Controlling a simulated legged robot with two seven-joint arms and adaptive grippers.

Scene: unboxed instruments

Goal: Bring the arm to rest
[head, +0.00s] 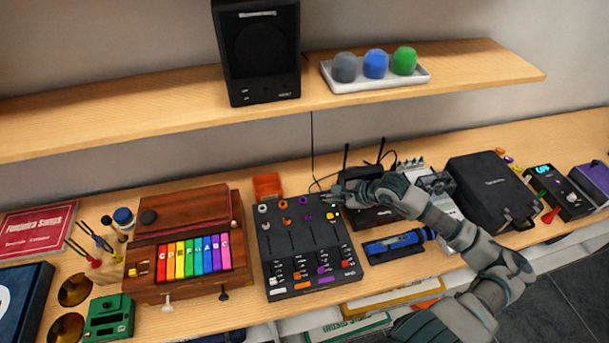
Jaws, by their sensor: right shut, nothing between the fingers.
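My right arm (445,225) comes in from the lower right and reaches over the bench. My right gripper (333,196) is shut and empty at the upper right corner of the black mixer (305,251), close to its knobs. I cannot tell whether the fingertips touch the mixer. My left gripper is not in view.
Behind the gripper stands a black device with antennas (371,216). A blue tool in a tray (394,244) lies below the forearm, and a black case (492,190) is to its right. A wooden keyed instrument (184,245) stands left. A shelf (170,112) overhangs the back.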

